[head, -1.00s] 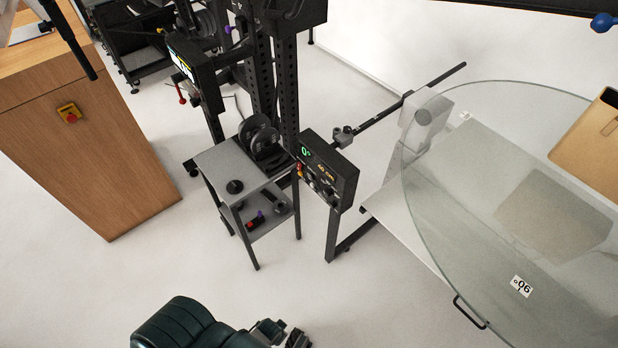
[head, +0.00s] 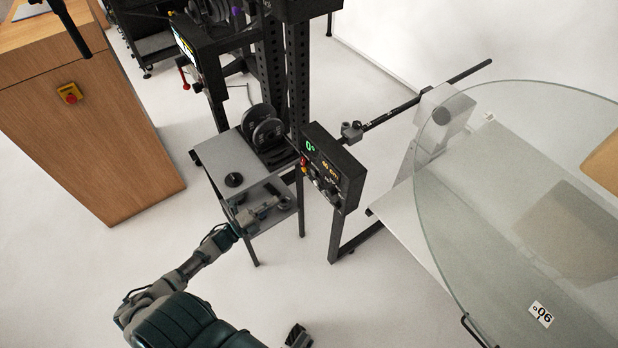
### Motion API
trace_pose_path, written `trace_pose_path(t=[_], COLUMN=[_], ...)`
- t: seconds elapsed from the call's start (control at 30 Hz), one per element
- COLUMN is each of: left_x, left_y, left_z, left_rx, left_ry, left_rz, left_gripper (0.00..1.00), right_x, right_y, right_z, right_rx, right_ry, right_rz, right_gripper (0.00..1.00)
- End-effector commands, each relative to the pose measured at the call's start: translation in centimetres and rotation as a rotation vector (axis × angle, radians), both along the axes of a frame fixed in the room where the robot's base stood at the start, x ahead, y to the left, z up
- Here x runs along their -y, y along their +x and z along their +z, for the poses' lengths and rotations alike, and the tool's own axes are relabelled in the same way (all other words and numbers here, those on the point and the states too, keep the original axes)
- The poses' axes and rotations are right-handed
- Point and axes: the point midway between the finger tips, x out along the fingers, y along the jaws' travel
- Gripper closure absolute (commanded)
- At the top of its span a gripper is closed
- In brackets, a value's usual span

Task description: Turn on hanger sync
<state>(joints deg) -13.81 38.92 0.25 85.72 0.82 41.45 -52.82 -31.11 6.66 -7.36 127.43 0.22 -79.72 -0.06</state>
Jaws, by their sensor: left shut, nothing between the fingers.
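The black control box (head: 347,158) stands on a dark post right of centre. Its face shows a green "0°" display, an orange display, red and yellow controls at its left edge and several small knobs or switches (head: 325,190). Labels are too small to read, so I cannot tell which control is hanger sync or how it is set. My left gripper (head: 274,203) is shut and empty. It appears in front of the small shelf table, left of and below the box, apart from its controls. My right gripper is not identifiable.
The small grey table (head: 222,160) stands left of the box, holding black discs. A glass disc (head: 470,200) stands at right over a pale platform. A wooden cabinet (head: 85,130) with a red button (head: 70,93) is at left. Pale floor lies in front.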

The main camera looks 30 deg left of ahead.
Motion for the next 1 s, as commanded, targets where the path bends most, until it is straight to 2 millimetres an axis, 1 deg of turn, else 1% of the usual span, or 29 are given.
trace_pose_path(t=[0.1,0.33,0.47,0.57,0.67,0.8,1.0], left_x=[-0.1,-0.1,0.2,0.7,1.5,2.7,4.1], left_y=[0.0,0.0,0.7,1.9,3.7,6.5,10.0], left_z=[0.3,0.2,0.4,0.7,1.1,1.7,2.5], left_rx=[0.014,0.011,0.011,0.013,0.014,0.013,0.011], left_ry=[0.007,0.004,0.004,0.004,0.005,0.005,0.003], left_rz=[-0.007,-0.005,-0.004,-0.006,-0.006,-0.006,-0.005], left_gripper=[1.0,1.0,1.0,1.0,1.0,1.0,1.0], right_x=[0.0,-0.1,-0.1,-0.1,0.0,-0.1,0.0], right_y=[0.0,0.0,0.0,0.0,-0.1,-0.1,-0.2], right_z=[0.1,0.1,0.1,0.2,0.2,1.0,2.1], right_rx=[0.0,0.0,0.0,-0.001,-0.005,0.0,0.004], right_ry=[-0.001,-0.001,-0.001,-0.002,-0.002,-0.001,0.0], right_rz=[0.0,0.0,-0.001,-0.001,-0.001,-0.002,-0.003], right_gripper=[1.0,1.0,1.0,1.0,1.0,1.0,1.0])
